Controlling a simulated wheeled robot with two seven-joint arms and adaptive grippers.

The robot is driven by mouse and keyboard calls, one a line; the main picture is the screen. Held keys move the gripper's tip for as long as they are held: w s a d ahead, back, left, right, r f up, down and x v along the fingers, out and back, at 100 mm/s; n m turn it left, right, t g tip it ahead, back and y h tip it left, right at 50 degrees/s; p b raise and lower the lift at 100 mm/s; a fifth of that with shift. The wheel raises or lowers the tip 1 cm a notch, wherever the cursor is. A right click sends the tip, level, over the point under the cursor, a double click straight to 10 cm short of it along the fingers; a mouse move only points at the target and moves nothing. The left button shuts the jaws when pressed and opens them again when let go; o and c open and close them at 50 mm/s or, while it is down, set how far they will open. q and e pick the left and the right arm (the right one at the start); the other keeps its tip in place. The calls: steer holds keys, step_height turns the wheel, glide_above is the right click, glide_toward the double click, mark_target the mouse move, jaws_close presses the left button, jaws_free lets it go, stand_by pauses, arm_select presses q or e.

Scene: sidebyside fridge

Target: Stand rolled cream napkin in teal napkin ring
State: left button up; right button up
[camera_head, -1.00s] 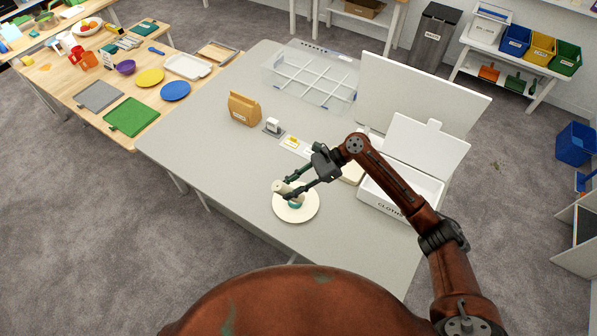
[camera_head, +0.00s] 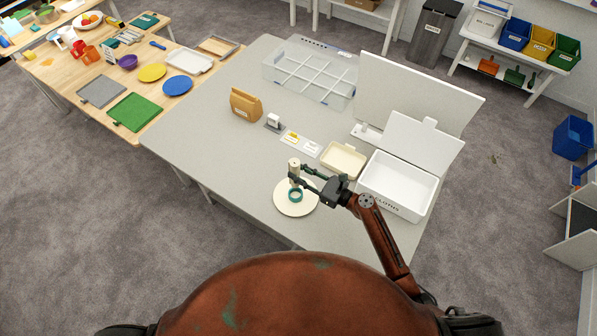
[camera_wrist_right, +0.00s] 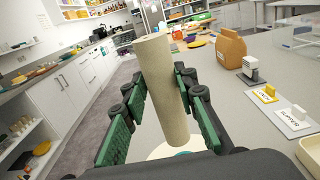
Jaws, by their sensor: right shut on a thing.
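My right gripper (camera_head: 296,179) is shut on the rolled cream napkin (camera_head: 294,165), above the round cream plate (camera_head: 284,205). The napkin stands close to upright in the head view. In the right wrist view the napkin (camera_wrist_right: 165,90) is a pale tube between my green-padded fingers (camera_wrist_right: 160,110), leaning a little. The teal napkin ring (camera_head: 295,196) sits on the plate, just below the napkin in the head view. In the right wrist view only a bit of teal (camera_wrist_right: 182,154) shows below the napkin. I cannot tell the exact gap between them. My left gripper is out of view.
Right of the plate are a shallow cream tray (camera_head: 343,160) and a white lidded box (camera_head: 399,185). Behind are label cards (camera_head: 300,142), a tan bag-shaped holder (camera_head: 246,105) and a clear divided bin (camera_head: 310,75). The grey table left of the plate is clear.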

mark_target(298, 186)
steer(key=shift+f+b, duration=2.45)
steer(key=shift+f, duration=0.15)
steer(key=shift+f+b, duration=1.35)
steer(key=shift+f, duration=0.45)
steer(key=o, duration=1.2)
steer(key=shift+d, duration=0.1)
steer(key=v, duration=1.1)
steer(key=shift+s+d, duration=0.25)
steer(key=shift+s, duration=0.05)
